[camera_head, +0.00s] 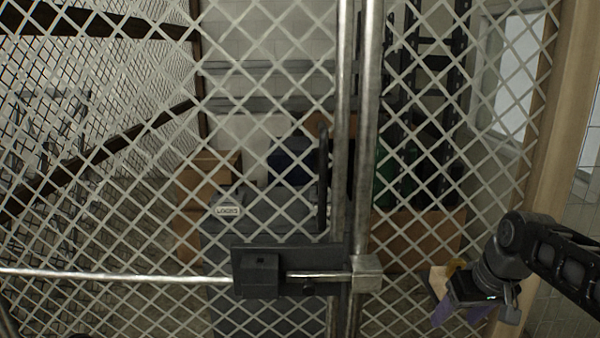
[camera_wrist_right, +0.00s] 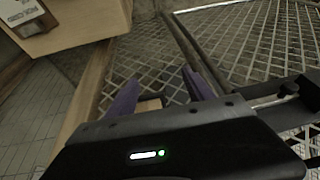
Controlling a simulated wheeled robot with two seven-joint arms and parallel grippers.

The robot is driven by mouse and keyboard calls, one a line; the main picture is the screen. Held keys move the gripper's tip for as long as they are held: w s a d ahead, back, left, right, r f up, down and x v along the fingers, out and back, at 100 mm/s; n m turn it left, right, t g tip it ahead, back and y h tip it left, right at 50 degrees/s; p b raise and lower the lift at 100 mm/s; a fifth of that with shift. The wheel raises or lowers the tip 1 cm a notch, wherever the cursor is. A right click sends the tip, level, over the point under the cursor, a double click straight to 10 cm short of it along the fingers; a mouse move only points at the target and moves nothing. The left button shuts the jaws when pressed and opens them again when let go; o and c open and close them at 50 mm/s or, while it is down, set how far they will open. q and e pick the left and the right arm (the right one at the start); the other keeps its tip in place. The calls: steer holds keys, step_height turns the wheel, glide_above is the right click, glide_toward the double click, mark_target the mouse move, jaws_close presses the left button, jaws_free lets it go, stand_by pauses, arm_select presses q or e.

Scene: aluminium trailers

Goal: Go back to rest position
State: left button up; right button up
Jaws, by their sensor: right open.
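My right gripper (camera_head: 457,314) is at the lower right of the head view, in front of the mesh and to the right of the latch. Its purple fingers are apart and point down. In the right wrist view, the gripper (camera_wrist_right: 160,92) is open with its fingers spread, and I see nothing gripped. My right arm comes in from the right edge. My left gripper is not in view.
A wire mesh gate (camera_head: 270,190) fills the head view, with a dark latch (camera_head: 262,273) and metal posts (camera_head: 367,120). Cardboard boxes (camera_head: 205,180) stand behind it. A wooden post (camera_head: 568,120) is at right. The right wrist view shows a box (camera_wrist_right: 75,22) at upper left.

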steer(key=s+a+f+g+y, duration=0.1)
steer(key=a+f, duration=0.6)
steer(key=f, duration=0.6)
steer(key=a+f+g+y, duration=0.1)
steer(key=a+f, duration=0.5)
steer(key=f, duration=0.7)
steer(key=s+a+f, duration=0.4)
steer(key=s+f, duration=0.2)
steer(key=s, duration=0.1)
steer(key=s+a+f+m+g, duration=0.1)
steer(key=s+a+f, duration=0.3)
steer(key=s+f, duration=0.2)
steer(key=s+a+f+m+y, duration=0.1)
steer(key=s+a+f, duration=0.3)
steer(key=s, duration=0.6)
step_height(320, 180, down, 2)
steer(key=shift+f, duration=0.1)
steer(key=shift+w, duration=0.15)
